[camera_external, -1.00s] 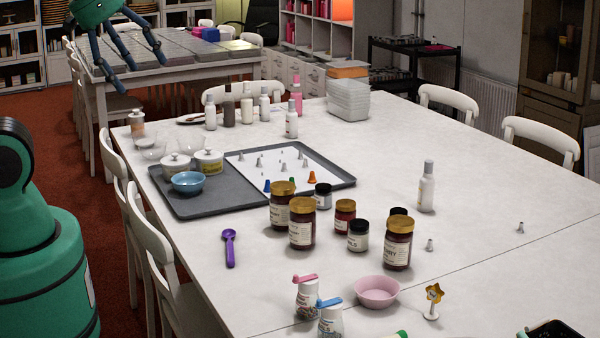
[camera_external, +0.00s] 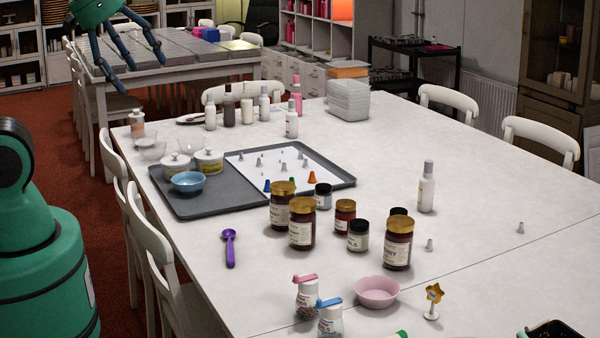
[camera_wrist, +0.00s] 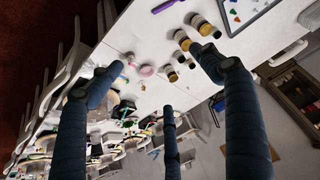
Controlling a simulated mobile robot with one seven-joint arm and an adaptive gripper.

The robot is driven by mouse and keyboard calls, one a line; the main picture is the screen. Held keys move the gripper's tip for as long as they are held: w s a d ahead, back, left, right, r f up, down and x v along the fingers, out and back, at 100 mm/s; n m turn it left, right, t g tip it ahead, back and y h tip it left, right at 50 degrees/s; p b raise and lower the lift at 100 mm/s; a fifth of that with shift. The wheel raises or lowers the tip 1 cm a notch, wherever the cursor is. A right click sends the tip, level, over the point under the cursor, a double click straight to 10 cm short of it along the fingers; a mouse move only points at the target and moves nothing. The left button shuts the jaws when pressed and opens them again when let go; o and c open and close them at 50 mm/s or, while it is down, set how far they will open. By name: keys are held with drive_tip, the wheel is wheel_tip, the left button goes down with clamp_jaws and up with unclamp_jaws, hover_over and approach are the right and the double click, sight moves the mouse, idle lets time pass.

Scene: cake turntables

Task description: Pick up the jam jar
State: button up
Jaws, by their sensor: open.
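Several jam jars with gold lids and dark red contents stand on the white table in the external view: a tall front-left one (camera_external: 302,232), one behind it (camera_external: 282,210), a tall front-right one (camera_external: 397,247) and a small one (camera_external: 345,218). I cannot tell which one the task names. Gold-lidded jars (camera_wrist: 204,26) also show at the top of the wrist view, beyond the fingers. My gripper (camera_external: 128,68) hangs at the upper left of the external view, its dark blue fingers spread. In the wrist view my gripper (camera_wrist: 160,84) is open, with nothing between its three fingers.
Dark-lidded jars (camera_external: 358,236) stand close among the jam jars. A grey tray (camera_external: 190,207) lies behind left, a purple spoon (camera_external: 230,248) to the left. Sprinkle shakers (camera_external: 307,298) and a pink bowl (camera_external: 377,291) are in front. The table's right side is mostly clear.

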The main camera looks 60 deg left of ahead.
drive_tip(key=shift+w, duration=0.1)
drive_tip(key=shift+c, duration=0.3)
drive_tip(key=w+d+r+g+p, duration=0.2)
drive_tip(key=w+r+p, duration=0.15)
drive_tip(key=w, duration=1.45)
drive_tip(key=n+g+p, duration=0.1)
drive_tip(key=g+p, duration=0.3)
drive_tip(key=p, duration=0.3)
hover_over(402, 220)
wheel_tip(402, 220, down, 35)
drive_tip(key=shift+s+f, duration=0.1)
drive_tip(key=shift+f, duration=0.35)
